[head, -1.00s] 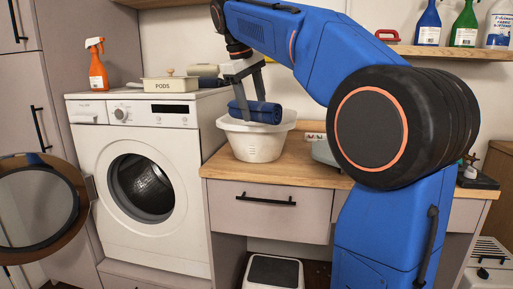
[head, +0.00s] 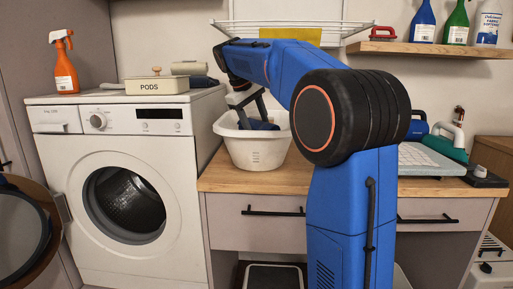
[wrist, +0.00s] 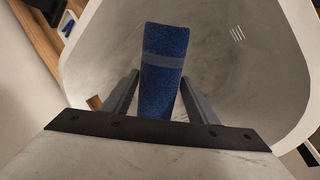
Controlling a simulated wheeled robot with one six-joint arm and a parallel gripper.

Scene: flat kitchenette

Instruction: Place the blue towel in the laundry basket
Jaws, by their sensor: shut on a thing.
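The blue towel (wrist: 165,68) is a rolled bundle with a paler band, seen in the wrist view between my gripper's two fingers. My gripper (wrist: 157,95) is shut on it. The laundry basket (head: 257,150) is a white tub on the wooden counter; its pale inside wall (wrist: 240,60) surrounds the towel in the wrist view. In the head view my gripper (head: 258,112) reaches down into the basket, and the towel (head: 262,125) shows just at the rim, partly hidden by the fingers. I cannot tell whether the towel touches the basket floor.
A white washing machine (head: 125,180) stands left of the counter, with a PODS box (head: 157,85) and an orange spray bottle (head: 62,65) on top. An open round door (head: 20,235) is at the lower left. A shelf (head: 440,49) with bottles hangs at upper right.

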